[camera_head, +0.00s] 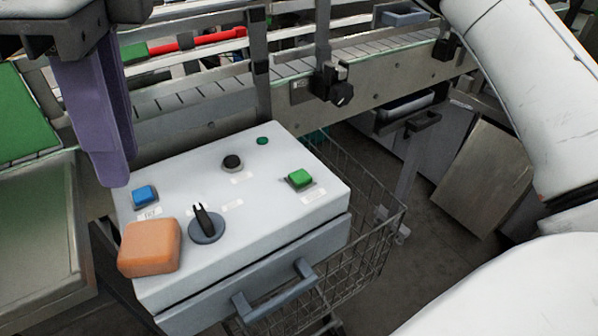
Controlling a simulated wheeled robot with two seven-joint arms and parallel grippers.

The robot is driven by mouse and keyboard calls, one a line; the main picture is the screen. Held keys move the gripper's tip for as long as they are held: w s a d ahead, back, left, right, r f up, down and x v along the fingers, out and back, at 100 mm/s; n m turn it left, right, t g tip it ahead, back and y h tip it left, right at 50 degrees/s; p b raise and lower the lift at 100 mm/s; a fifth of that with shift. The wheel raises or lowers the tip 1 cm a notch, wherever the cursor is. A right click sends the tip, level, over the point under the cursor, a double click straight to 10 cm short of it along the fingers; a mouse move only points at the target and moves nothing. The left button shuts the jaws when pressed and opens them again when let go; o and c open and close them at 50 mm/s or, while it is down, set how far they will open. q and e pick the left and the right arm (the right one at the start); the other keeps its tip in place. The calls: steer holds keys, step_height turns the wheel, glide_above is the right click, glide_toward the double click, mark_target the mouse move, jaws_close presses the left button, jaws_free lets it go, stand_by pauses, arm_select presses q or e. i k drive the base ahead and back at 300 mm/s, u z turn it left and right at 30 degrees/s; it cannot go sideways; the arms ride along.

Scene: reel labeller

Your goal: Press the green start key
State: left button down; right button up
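The green start key (300,178) is a square green button in a grey surround, on the right part of the white control box's top (262,215). It is uncovered and nothing touches it. The fingers lie together with no gap showing and hold nothing. Their tips are near the box's back left corner in the picture, well left of the green key; their height above the box is hard to tell.
The box top also carries a blue key (144,195), a black round button (232,162), a black selector knob (206,224), a small green lamp (262,140) and an orange block (150,247). A conveyor (375,70) runs behind. A wire basket (365,225) is at right.

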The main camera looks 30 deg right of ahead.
mark_target(300, 178)
steer(key=k, duration=1)
